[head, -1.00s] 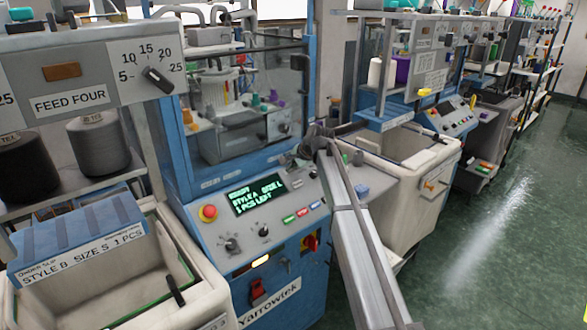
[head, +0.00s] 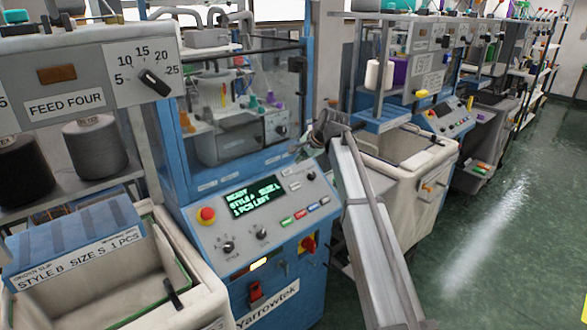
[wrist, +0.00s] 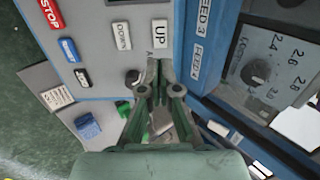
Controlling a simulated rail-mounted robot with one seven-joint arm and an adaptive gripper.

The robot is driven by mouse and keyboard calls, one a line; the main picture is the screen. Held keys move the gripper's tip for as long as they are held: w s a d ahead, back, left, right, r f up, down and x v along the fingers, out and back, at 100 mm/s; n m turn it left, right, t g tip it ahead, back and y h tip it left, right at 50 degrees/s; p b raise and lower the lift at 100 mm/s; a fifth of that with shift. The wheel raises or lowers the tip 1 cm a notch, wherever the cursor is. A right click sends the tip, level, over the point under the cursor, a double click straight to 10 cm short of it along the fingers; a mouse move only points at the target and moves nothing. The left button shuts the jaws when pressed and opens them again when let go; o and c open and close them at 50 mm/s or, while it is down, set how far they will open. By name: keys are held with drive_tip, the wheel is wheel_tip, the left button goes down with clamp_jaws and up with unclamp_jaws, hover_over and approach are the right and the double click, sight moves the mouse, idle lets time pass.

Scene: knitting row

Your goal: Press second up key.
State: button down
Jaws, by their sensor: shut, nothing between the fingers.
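A white key marked UP (wrist: 160,32) is on the grey panel in the wrist view, with a white key marked DOWN (wrist: 122,36) to its left. My gripper (wrist: 157,66) is shut and empty, its tips just below the UP key in the picture; the gap in depth cannot be told. In the head view my gripper (head: 318,140) is over the upper right of the control panel (head: 215,250) of the blue machine. The green display (head: 252,197) on it shows a READY line, a style and size line, and 1 PCS LEFT.
A red STOP key (wrist: 50,14) and a blue key (wrist: 69,50) lie left of DOWN. A red emergency button (head: 207,215) stands left of the display. A clear window (head: 240,100) rises behind the panel. A white bin (head: 395,165) stands to the right.

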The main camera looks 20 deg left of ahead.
drive_tip(key=v, duration=0.4)
drive_tip(key=shift+s+d+r+b, duration=0.15)
drive_tip(key=shift+r+b, duration=0.1)
drive_tip(key=shift+b, duration=0.15)
idle(0.4)
